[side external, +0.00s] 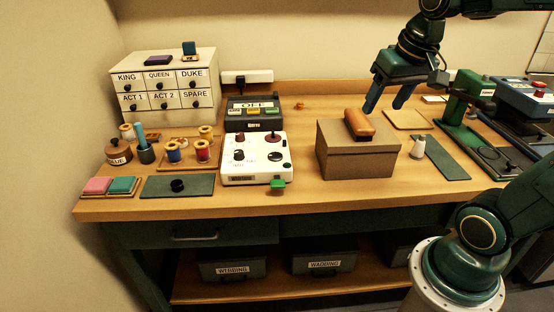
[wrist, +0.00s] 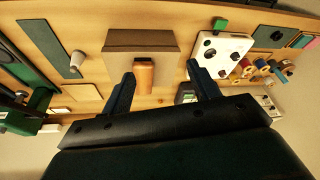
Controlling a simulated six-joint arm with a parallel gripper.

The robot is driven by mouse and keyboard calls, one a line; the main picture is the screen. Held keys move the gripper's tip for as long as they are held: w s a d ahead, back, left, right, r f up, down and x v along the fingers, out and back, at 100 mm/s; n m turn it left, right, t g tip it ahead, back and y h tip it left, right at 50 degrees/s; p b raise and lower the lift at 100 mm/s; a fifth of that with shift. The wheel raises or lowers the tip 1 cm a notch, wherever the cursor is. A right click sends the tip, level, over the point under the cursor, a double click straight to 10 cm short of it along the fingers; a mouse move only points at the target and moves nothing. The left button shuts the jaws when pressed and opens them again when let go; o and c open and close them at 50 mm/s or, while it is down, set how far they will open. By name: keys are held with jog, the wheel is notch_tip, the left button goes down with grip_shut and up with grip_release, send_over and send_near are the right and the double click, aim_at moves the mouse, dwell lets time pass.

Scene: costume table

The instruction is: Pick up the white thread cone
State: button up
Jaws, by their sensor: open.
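The white thread cone (side external: 418,147) stands upright on the table to the right of the brown box, beside or on the edge of a dark green mat. It also shows in the wrist view, the small pale cone (wrist: 77,59) at the upper left, near the green mat. My gripper (side external: 386,106) is open and empty, its two fingers pointing down above the table behind the brown box, higher than the cone and to its left. In the wrist view the two fingers of my gripper (wrist: 159,78) are spread apart, with the cone outside them to the left.
A white control box (side external: 256,160) stands further left.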

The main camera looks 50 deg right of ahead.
jog(key=w+d+f+m+g, duration=0.1)
jog(key=w+d+m, duration=0.15)
jog(key=d, duration=0.55)
jog(key=m+g+y, duration=0.1)
jog(key=m+g, duration=0.2)
jog(key=m, duration=0.6)
send_over(423, 135)
notch_tip(423, 135, down, 8)
jog(key=shift+a+f, duration=0.1)
jog(key=shift+f, duration=4.25)
jog(key=shift+f, duration=0.1)
jog(key=shift+f, duration=2.5)
jog(key=shift+c, duration=0.4)
jog(key=c, duration=1)
